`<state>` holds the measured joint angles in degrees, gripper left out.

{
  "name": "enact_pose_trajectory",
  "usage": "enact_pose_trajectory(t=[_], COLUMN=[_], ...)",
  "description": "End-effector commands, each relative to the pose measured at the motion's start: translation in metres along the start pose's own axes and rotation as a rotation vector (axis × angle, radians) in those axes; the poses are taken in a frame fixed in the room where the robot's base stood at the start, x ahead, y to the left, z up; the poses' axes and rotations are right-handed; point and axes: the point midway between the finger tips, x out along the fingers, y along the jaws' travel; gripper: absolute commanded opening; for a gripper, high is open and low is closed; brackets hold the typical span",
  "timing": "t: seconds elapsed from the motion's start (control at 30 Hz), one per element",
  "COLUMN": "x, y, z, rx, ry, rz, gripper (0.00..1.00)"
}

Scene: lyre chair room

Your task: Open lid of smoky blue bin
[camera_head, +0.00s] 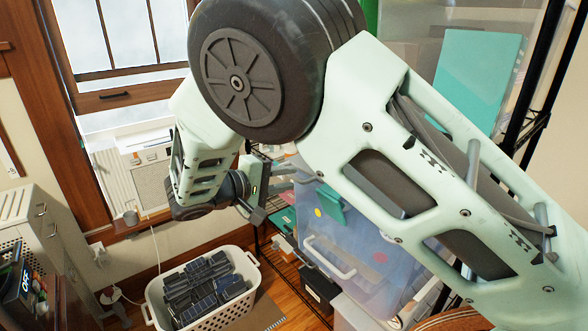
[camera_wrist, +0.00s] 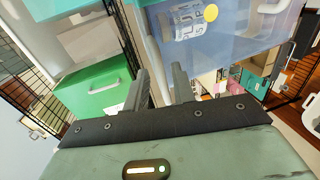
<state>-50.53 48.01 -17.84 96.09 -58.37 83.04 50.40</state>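The smoky blue bin (camera_head: 345,265) is a translucent blue tub with a white handle, a yellow dot and a red dot, partly hidden behind my arm. In the wrist view its blue wall (camera_wrist: 250,38) fills the upper right, with the yellow dot and a grey printed item. My gripper (camera_head: 288,180) is at the bin's upper left in the head view. In the wrist view my gripper (camera_wrist: 158,88) has its two fingers apart, with a pale edge or bar showing beyond the gap. I cannot tell whether they touch it. The lid cannot be made out clearly.
A white basket (camera_head: 205,295) of dark packets stands on the floor at lower left. A green box (camera_wrist: 92,90) with a white handle and a black wire rack (camera_wrist: 35,75) are close in the wrist view. A perforated cabinet (camera_head: 30,225) is at far left.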

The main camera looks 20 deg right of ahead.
Motion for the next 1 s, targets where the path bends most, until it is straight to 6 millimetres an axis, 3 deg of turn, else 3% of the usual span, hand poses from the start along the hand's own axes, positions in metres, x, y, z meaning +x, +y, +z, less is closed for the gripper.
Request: enact_pose_trajectory(t=[0.2,0.57,0.67,0.7,1.0], x=[0.025,0.03,0.03,0.03,0.029], y=[0.001,-0.001,-0.001,-0.001,0.005], z=[0.0,0.0,0.0,0.0,-0.004], rx=[-0.001,0.0,0.0,0.0,0.002], ry=[-0.001,0.0,0.0,0.0,0.001], rz=[0.0,0.0,0.0,0.0,-0.016], gripper=[0.26,0.26,0.03,0.0,0.0])
